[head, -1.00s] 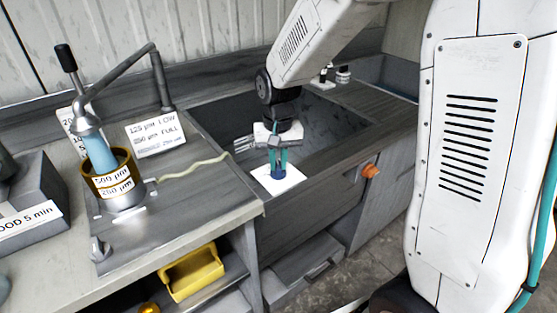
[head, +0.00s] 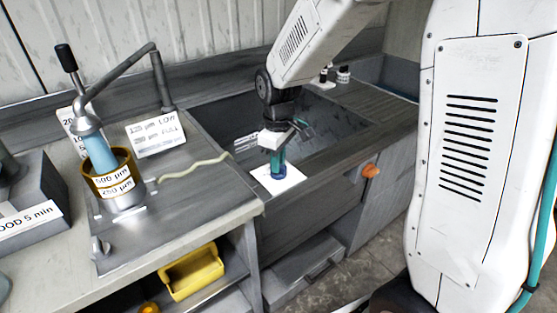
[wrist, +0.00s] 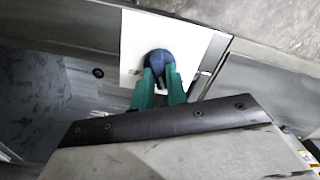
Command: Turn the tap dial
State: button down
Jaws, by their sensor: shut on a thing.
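The blue tap dial (head: 278,173) sits on a white square plate (head: 293,180) at the front rim of the sink. My gripper (head: 277,161), with teal fingers, reaches down onto the dial from above and is shut on it. In the wrist view the dial (wrist: 158,57) shows as a dark blue rounded knob on the white plate (wrist: 197,50). The gripper's fingers (wrist: 158,76) lie on either side of it and hide part of it.
An orange knob (head: 370,171) is on the sink's front panel. Left of the sink, a sieve stack (head: 115,180) with labels stands on the bench below a bent metal pipe (head: 122,70). A yellow bin (head: 192,273) is on the shelf below.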

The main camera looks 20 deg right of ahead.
jog(key=n, duration=0.4)
jog(key=shift+r+n, duration=0.1)
jog(key=shift+n, duration=0.3)
dwell(0.4)
jog(key=c, duration=1.4)
grip_release()
notch_tip(320, 180, up, 8)
jog(key=shift+f, duration=0.15)
